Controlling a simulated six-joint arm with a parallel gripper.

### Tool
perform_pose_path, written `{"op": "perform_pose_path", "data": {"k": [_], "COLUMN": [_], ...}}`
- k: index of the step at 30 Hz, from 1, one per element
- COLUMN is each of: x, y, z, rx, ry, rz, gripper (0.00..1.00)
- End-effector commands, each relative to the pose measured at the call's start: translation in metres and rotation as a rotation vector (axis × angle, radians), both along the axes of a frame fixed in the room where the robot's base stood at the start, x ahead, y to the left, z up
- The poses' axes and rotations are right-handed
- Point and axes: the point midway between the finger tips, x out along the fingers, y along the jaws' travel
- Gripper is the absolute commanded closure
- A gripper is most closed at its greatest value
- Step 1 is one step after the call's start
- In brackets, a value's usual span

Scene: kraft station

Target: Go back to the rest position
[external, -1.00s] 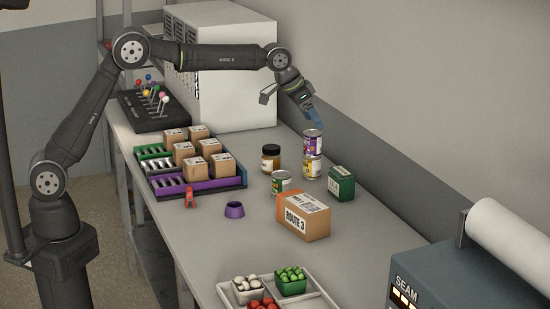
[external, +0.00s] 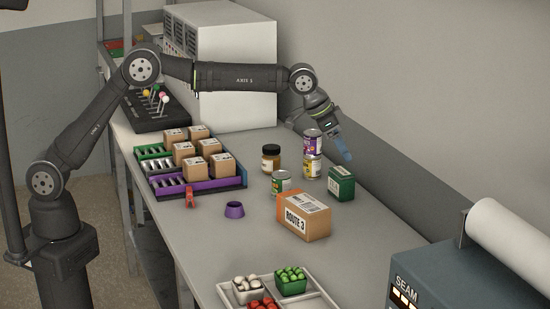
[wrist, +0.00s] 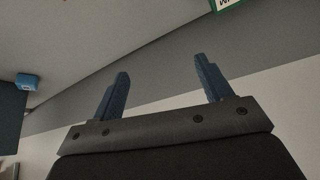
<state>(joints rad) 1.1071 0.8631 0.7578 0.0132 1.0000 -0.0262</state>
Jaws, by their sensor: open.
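My gripper (external: 345,150) is raised above the back of the bench, just right of the stacked cans. In the wrist view its two blue fingers (wrist: 163,88) stand wide apart with nothing between them. A purple-labelled can (external: 313,141) sits on top of a yellow-labelled can (external: 312,167). The gripper passes partly in front of or close by the upper can; I cannot tell the exact gap.
A green box (external: 341,184), a dark jar (external: 271,158), a green can (external: 281,182) and an orange Route 3 box (external: 303,217) stand near the cans. Small cartons sit on the sorting rack (external: 215,194). A white tray (external: 325,300) holds produce. The wall is close behind.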

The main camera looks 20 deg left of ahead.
Motion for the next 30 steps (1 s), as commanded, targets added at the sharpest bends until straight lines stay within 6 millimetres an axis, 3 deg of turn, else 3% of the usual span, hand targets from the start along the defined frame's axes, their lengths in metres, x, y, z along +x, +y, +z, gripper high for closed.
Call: {"op": "perform_pose_path", "data": {"k": [12,30], "x": [-0.068,-0.17], "y": [-0.05,-0.107], "z": [-0.017,-0.041], "rx": [0.001,0.001], "ry": [0.001,0.0], "rz": [-0.113,-0.27], "gripper": [0.28,0.28]}}
